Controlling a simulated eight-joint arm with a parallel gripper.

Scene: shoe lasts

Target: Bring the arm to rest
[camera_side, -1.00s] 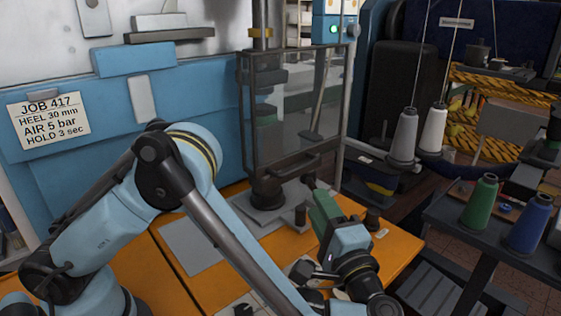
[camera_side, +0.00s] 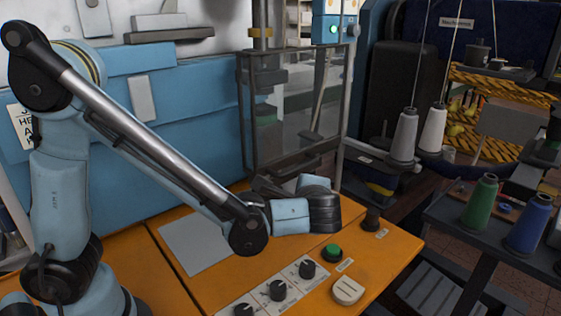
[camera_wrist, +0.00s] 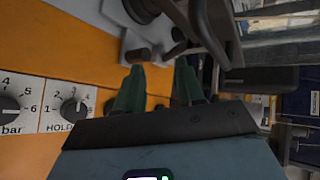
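In the wrist view my gripper (camera_wrist: 158,88) shows two green fingers standing apart, with nothing seen between them but the bench and grey parts beyond. In the side view my forearm slopes down to the right. My wrist hangs low over the orange bench (camera_side: 370,262), in front of the press, and the fingers are hidden there. No shoe last can be made out in my grip.
The caged press (camera_side: 292,115) stands behind my wrist. Black knobs (camera_side: 278,290), a green button (camera_side: 333,251) and a cream button (camera_side: 347,291) sit on the bench front. A grey plate (camera_side: 195,246) lies left. Thread cones (camera_side: 480,204) stand on a dark table at right.

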